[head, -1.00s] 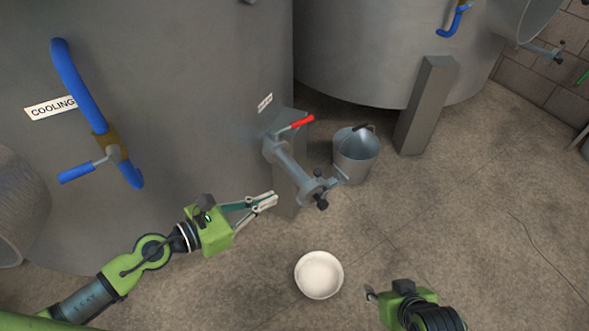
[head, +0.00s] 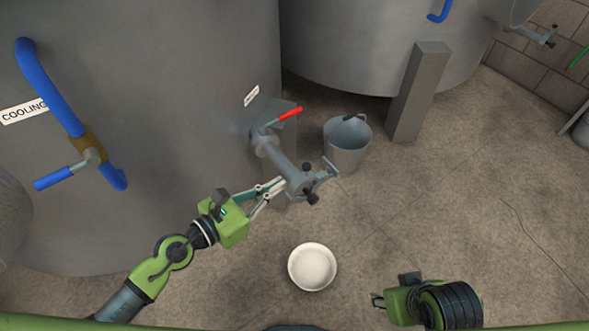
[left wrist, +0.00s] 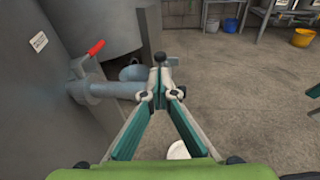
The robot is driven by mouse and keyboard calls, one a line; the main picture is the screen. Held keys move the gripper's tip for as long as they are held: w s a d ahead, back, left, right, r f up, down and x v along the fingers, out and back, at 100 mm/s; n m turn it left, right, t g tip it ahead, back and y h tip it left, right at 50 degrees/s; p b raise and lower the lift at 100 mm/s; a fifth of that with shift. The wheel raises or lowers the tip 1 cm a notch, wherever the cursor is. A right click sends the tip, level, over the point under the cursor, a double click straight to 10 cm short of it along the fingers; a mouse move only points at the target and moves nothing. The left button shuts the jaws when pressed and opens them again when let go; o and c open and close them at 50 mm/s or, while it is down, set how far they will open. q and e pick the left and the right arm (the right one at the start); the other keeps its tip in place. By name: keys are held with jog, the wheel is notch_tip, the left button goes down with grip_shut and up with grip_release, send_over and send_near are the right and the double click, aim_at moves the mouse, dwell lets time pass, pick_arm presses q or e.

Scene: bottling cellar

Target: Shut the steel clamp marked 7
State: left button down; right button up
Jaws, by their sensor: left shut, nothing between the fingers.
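A steel clamp (head: 301,187) sits at the free end of the tank's outlet pipe (head: 278,158). It has dark knobs, and one arm of it sticks out to the right, so it looks open. No 7 is legible. My left gripper (head: 280,185) is shut and empty, its fingertips close to the left side of the clamp; I cannot tell if they touch. In the left wrist view the shut fingertips (left wrist: 160,66) cover most of the clamp. My right gripper (head: 377,300) is low at the right, away from the clamp; its jaws are too small to judge.
A red-handled valve (head: 290,114) is on the pipe near the tank (head: 170,100). A white bowl (head: 312,268) stands on the floor below the clamp. A metal bucket (head: 345,158) and a grey tank leg (head: 416,95) stand behind.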

aim_at(306, 166)
pick_arm(q)
jog(key=x, duration=0.6)
jog(key=shift+w+d, duration=0.15)
jog(key=shift+d, duration=0.05)
jog(key=shift+w+d, duration=0.4)
jog(key=shift+r, duration=0.1)
